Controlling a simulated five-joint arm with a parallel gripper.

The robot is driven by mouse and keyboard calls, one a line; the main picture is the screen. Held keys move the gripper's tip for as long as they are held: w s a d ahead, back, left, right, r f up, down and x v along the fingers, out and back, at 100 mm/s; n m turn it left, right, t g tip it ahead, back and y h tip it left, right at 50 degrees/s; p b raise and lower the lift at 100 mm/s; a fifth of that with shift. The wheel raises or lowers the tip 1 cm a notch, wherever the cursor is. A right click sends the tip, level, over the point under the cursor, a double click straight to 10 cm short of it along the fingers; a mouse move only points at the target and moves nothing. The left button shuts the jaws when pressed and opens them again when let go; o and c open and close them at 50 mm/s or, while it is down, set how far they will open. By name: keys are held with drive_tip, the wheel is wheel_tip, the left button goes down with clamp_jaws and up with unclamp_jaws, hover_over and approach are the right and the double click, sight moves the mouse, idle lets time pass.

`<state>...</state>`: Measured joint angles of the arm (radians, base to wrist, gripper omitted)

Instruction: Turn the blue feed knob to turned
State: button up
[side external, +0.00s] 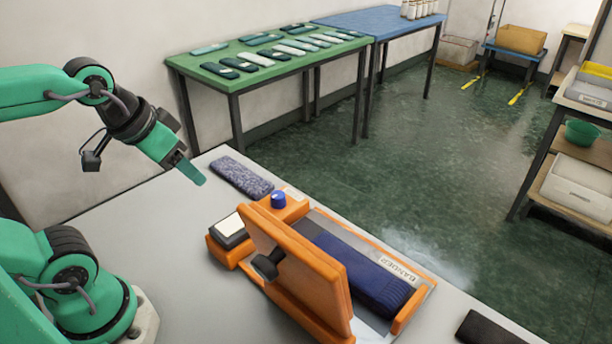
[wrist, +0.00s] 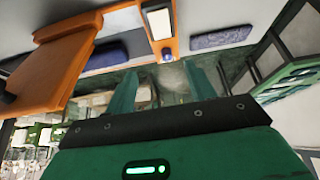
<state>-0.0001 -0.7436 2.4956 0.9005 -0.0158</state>
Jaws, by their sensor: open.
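The blue feed knob (side external: 278,199) stands on a small orange block at the back corner of the orange banding machine (side external: 416,308). In the wrist view the knob (wrist: 167,54) shows small, above and between the finger tips. My gripper (side external: 191,172) is in the air to the left of the knob and higher than it, apart from everything. In the wrist view its two green fingers (wrist: 163,88) are spread with nothing between them. The machine's orange lid (side external: 300,262) stands raised, with a black handle (side external: 268,265). A dark blue knitted piece (side external: 360,272) lies in the machine bed.
A speckled purple knitted piece (side external: 242,177) lies on the grey table (side external: 190,265) behind the knob. A pale pad (side external: 230,226) sits left of the lid. A black flat object (side external: 490,328) lies at the front right. The raised lid stands close to the knob.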

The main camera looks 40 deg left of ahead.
drive_tip(key=w+n, duration=0.2)
drive_tip(key=n+g, duration=0.6)
drive_tip(key=n, duration=1.9)
hover_over(278, 194)
drive_tip(key=shift+f, duration=5.25)
drive_tip(key=shift+f, duration=0.15)
drive_tip(key=shift+f, duration=3.75)
drive_tip(key=c, duration=1)
